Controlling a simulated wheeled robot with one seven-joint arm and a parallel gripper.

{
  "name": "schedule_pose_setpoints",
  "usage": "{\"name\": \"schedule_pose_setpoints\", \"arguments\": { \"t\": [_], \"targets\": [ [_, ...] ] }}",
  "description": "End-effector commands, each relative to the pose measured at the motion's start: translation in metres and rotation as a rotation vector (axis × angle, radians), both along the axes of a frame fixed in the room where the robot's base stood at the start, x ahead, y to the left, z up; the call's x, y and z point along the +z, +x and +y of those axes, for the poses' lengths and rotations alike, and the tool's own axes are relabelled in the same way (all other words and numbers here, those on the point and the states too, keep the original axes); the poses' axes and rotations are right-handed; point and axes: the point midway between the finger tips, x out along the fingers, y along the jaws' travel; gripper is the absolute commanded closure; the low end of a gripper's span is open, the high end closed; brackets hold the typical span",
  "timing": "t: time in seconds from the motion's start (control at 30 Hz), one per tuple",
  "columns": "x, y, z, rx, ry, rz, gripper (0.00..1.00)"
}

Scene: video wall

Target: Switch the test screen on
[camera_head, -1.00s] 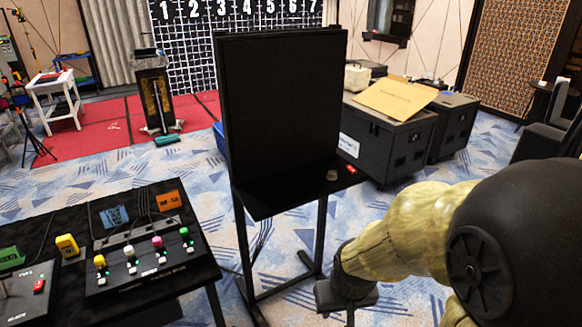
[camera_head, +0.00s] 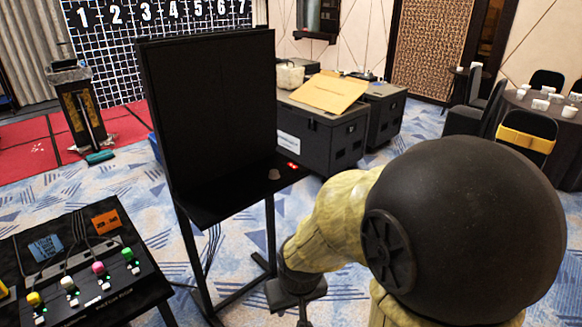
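The test screen (camera_head: 212,110) is a tall black panel on a dark stand, left of centre, and its face is dark. A black shelf (camera_head: 225,203) juts out below it. On the shelf's right end are a small red piece (camera_head: 292,165), perhaps a switch, and a small grey-brown knob (camera_head: 274,174). My gripper (camera_head: 302,312) points down at the bottom centre, in front of and below the shelf, apart from it. Its fingers are cut off by the frame edge, so I cannot see whether they are open.
A black table with a panel of coloured knobs (camera_head: 98,268) stands at lower left. Black cases (camera_head: 322,140) with a cardboard sheet (camera_head: 328,92) stand behind the screen. A round table (camera_head: 545,110) and chairs are at far right. Patterned carpet is open between the cases and chairs.

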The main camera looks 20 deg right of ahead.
Motion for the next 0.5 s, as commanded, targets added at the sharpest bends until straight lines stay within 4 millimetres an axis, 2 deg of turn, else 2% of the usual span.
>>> {"name": "schedule_pose_setpoints", "arguments": {
  "t": [0.27, 0.43, 0.5],
  "targets": [
    [0.0, 0.0, 0.0, 0.0, 0.0, 0.0, 0.64],
    [0.0, 0.0, 0.0, 0.0, 0.0, 0.0, 0.97],
    [0.0, 0.0, 0.0, 0.0, 0.0, 0.0, 1.0]
  ]
}}
